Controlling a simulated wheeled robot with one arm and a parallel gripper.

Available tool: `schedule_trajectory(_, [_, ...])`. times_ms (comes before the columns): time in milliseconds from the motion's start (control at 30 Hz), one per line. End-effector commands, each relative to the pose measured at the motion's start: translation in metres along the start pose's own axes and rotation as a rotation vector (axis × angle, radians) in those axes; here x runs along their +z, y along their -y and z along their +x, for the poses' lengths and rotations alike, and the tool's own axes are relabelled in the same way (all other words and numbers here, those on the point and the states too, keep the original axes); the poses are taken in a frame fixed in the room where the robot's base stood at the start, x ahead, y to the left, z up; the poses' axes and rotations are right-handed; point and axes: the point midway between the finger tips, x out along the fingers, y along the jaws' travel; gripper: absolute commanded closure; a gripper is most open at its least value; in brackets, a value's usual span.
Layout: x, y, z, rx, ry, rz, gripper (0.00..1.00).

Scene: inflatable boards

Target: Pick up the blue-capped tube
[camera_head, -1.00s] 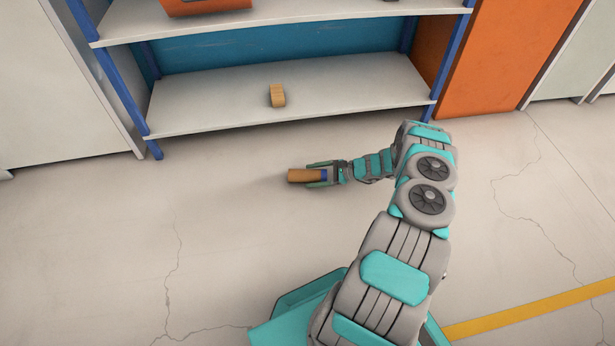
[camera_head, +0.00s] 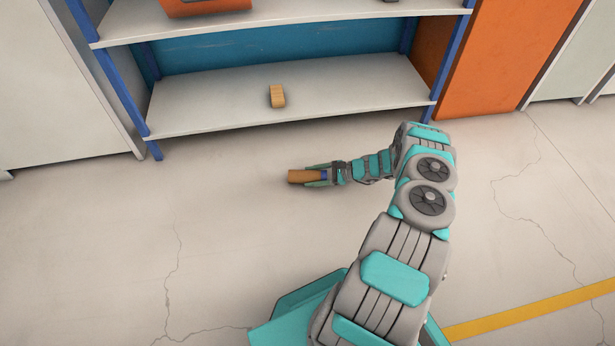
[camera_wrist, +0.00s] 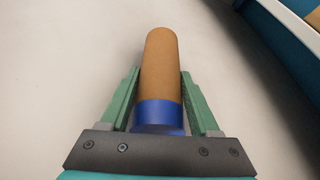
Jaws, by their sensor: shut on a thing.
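The tube (camera_head: 303,176) is a brown cylinder with a blue cap. In the wrist view the brown tube (camera_wrist: 161,68) points away from me, and its blue cap (camera_wrist: 158,114) lies between my fingers, close to the palm. My gripper (camera_head: 318,175) is shut on the tube, with one green finger on each side of it. The wrist view shows my gripper (camera_wrist: 160,85) with both fingers against the tube's sides near the cap. The tube lies sideways in front of the shelf, over the floor; I cannot tell whether it touches the floor.
A shelf unit with a white lower shelf (camera_head: 350,95) and blue posts stands behind. A small tan block (camera_head: 277,96) sits on that shelf. An orange object (camera_head: 205,6) is on the upper shelf. An orange panel (camera_head: 480,60) stands at the right. The floor (camera_head: 90,230) is clear at the left.

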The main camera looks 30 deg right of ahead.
Motion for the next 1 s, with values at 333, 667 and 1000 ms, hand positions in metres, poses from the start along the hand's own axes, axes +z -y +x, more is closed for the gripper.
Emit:
schedule_trajectory(333, [0.002, 0.001, -0.001, 0.0, -0.001, 0.0, 1.0])
schedule_trajectory(667, [0.027, 0.009, -0.011, 0.001, -0.001, -0.001, 1.0])
schedule_trajectory(1000, [0.024, -0.018, -0.074, -0.004, 0.001, 0.002, 1.0])
